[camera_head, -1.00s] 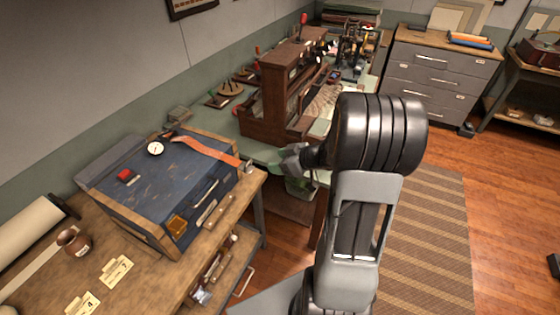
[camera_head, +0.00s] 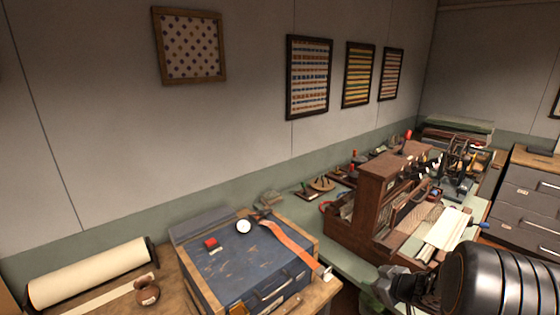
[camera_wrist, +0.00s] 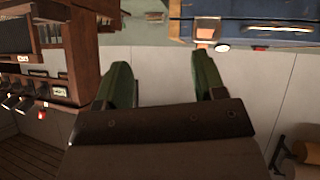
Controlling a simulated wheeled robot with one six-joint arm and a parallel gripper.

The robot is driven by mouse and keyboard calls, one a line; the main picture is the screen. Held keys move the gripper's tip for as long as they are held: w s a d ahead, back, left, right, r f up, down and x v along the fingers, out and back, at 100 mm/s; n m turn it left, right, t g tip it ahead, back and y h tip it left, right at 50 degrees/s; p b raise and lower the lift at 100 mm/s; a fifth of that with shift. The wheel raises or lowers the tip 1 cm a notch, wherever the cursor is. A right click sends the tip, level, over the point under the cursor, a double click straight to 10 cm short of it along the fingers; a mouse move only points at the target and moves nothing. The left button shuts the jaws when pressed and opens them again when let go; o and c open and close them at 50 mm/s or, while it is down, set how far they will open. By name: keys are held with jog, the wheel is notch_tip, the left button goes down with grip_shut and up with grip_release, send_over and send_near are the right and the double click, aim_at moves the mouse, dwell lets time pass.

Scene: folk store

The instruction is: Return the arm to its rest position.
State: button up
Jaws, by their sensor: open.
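My gripper (camera_wrist: 163,62) shows in the wrist view with its two green fingers wide apart and nothing between them. In the head view my arm (camera_head: 490,280) reaches in from the lower right corner. Its dark far end (camera_head: 400,287) is near the front of the green bench. The gripper's fingers cannot be made out there. The blue case (camera_head: 245,262) lies to the left of the arm. The brown wooden cabinet (camera_head: 368,205) stands behind it. In the wrist view the scene appears upside down, with the blue case (camera_wrist: 240,12) at the top and the cabinet (camera_wrist: 85,45) at the left.
An orange strap (camera_head: 290,245) lies across the case. Grey drawers (camera_head: 528,205) stand at far right. Framed pictures (camera_head: 309,77) hang on the bare wall.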

jog(key=s+d+r+m+g+h+b, duration=0.1)
jog(key=s+d+r+m+g+h, duration=0.1)
jog(key=s+d+m+g+h, duration=0.35)
jog(key=s+a+r+b, duration=0.1)
jog(key=s+a+r, duration=0.1)
jog(key=s+a, duration=0.2)
jog(key=s+a+r+y, duration=0.1)
jog(key=s+a, duration=0.3)
jog(key=a, duration=0.4)
jog(key=s+a+r+m+y+b, duration=0.1)
jog(key=s+a+r, duration=0.2)
jog(key=a, duration=0.4)
jog(key=shift+s+r+b, duration=0.3)
jog(key=shift+s+r, duration=0.1)
jog(key=shift+r, duration=0.2)
